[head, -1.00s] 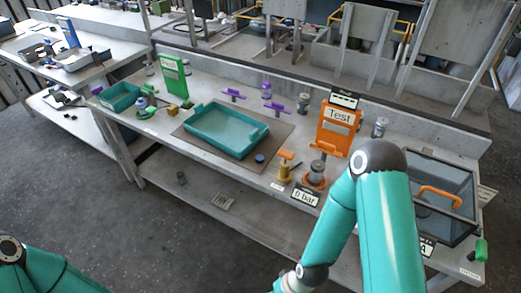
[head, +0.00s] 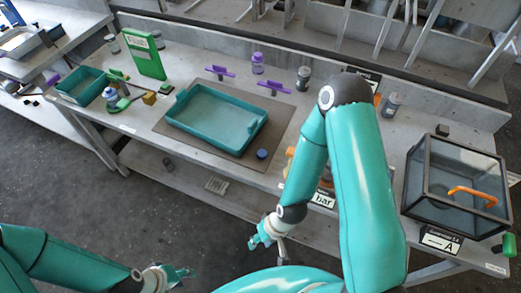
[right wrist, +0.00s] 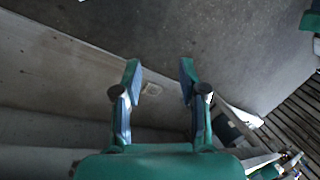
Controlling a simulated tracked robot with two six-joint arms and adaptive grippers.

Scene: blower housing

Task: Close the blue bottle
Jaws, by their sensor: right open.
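A small bluish bottle (head: 110,95) stands by a green fixture at the left of the bench; I cannot tell whether it is capped. A dark blue round cap (head: 262,154) lies on the brown mat, right of the teal tray. My right gripper (head: 258,240) hangs in front of the bench edge, apart from both.
The teal tray (head: 215,120) sits on the mat (head: 283,118). A purple bottle (head: 258,63) and purple holders stand behind it. A green panel (head: 146,54) and teal bin (head: 82,86) are at left. A glass box (head: 455,185) is at right. My right arm hides part of the bench.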

